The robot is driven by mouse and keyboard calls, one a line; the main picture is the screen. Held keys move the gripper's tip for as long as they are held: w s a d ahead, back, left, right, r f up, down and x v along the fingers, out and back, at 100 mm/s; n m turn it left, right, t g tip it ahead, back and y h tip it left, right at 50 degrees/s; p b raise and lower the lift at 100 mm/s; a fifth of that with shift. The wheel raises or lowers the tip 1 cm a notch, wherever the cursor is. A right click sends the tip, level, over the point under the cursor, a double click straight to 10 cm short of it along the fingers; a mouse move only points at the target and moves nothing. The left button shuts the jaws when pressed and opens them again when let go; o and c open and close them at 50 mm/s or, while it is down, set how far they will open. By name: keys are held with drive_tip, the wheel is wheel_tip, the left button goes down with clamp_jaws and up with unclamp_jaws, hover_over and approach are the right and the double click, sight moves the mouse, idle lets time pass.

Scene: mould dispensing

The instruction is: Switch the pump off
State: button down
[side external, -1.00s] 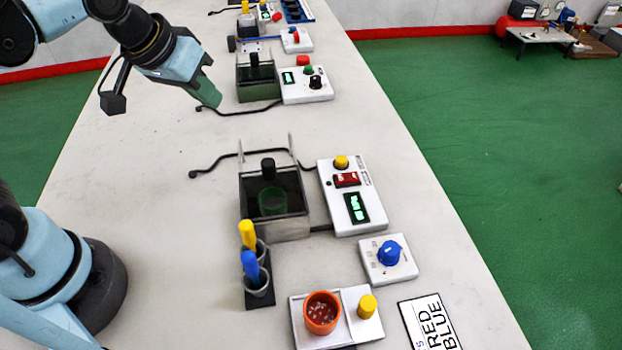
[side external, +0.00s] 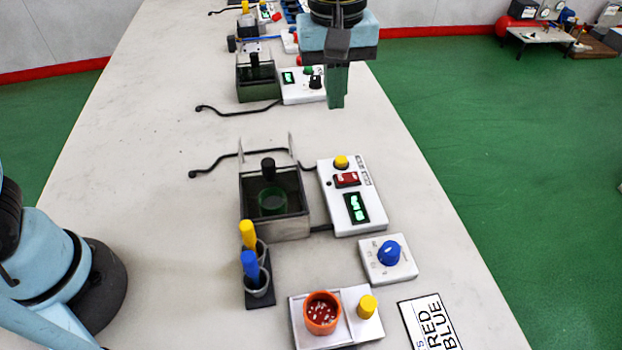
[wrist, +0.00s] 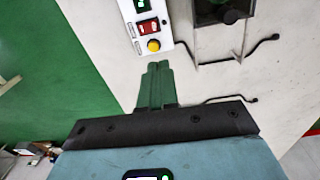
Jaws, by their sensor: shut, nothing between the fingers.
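The nearer white control box (side external: 349,215) stands right of a clear tank (side external: 274,225). It carries a yellow knob (side external: 341,162), a red rocker switch (side external: 346,180) and a lit green display (side external: 357,208). The yellow knob (wrist: 153,45) and red switch (wrist: 148,27) also show in the wrist view. My gripper (side external: 337,105) is shut and empty, pointing down above the table beyond this box. In the wrist view its green fingertips (wrist: 158,66) lie together just short of the yellow knob in the picture, apart from it. Which control belongs to the pump I cannot tell.
A blue-knob box (side external: 388,256), a holder with yellow and blue droppers (side external: 257,287), and an orange cup (side external: 322,313) stand nearer. A second control box (side external: 299,90) and tank (side external: 257,85) stand beyond. Black cables (side external: 215,162) lie on the table, whose left part is clear.

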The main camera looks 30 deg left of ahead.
sight(342, 177)
drive_tip(key=shift+w+d+f+n, duration=0.1)
drive_tip(key=shift+d+f+n, duration=0.05)
drive_tip(key=shift+d, duration=0.35)
drive_tip(key=shift+d+f+n, duration=0.15)
drive_tip(key=shift+d, duration=0.35)
drive_tip(key=shift+f, duration=0.1)
wheel_tip(342, 177, down, 14)
drive_tip(key=shift+r, duration=0.1)
drive_tip(key=shift+f, duration=0.2)
idle(0.3)
drive_tip(key=shift+w, duration=0.15)
